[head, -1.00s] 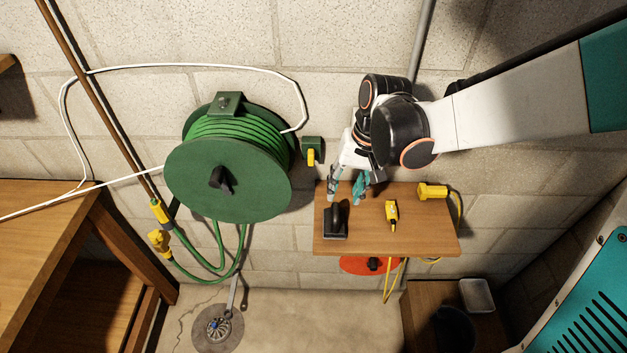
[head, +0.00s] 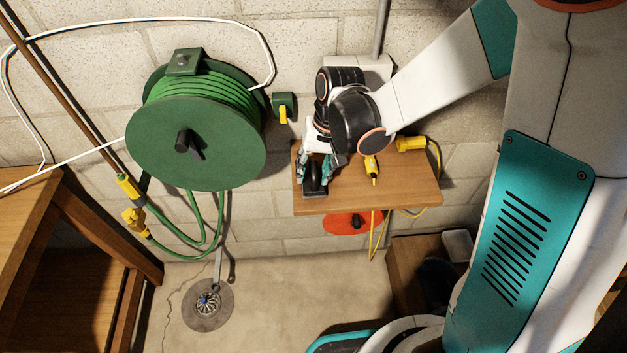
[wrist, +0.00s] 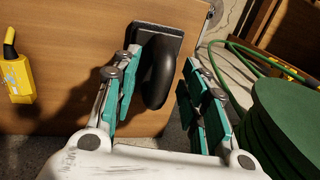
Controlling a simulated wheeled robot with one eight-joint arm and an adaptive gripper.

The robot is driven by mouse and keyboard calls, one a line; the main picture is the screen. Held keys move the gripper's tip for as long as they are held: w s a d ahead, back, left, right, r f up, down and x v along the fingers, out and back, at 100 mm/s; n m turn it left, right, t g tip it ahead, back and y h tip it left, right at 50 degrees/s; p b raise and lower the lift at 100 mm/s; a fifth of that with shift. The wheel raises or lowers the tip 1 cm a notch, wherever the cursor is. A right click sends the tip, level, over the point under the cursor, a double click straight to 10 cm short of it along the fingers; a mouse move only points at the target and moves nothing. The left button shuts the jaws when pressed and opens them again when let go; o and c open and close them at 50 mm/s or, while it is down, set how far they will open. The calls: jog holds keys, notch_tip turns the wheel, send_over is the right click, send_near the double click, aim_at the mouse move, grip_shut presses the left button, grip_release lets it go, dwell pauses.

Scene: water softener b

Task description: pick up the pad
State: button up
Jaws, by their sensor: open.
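The pad (head: 315,185) is a dark block with a black curved handle, lying at the left end of a small wooden wall shelf (head: 400,192). In the wrist view the pad's handle (wrist: 158,78) stands between the two teal-padded fingers, nearer the left finger. My gripper (head: 314,172) is open at the pad, and its fingers (wrist: 160,95) are apart on either side of the handle. I cannot tell whether either finger touches it. Part of the pad is hidden by my gripper in the head view.
A yellow tool (head: 372,170) lies on the shelf just right of my gripper. A yellow plug with a cord (head: 410,144) is at the back right. A large green hose reel (head: 195,140) and a yellow-handled valve (head: 283,110) are on the left. An orange-red disc (head: 346,223) hangs below.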

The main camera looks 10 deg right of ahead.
aim_at(314, 167)
jog(key=shift+c, duration=0.2)
grip_shut()
jog(key=shift+r, duration=0.15)
notch_tip(314, 167, up, 20)
jog(key=p, duration=0.6)
jog(key=shift+s, duration=0.15)
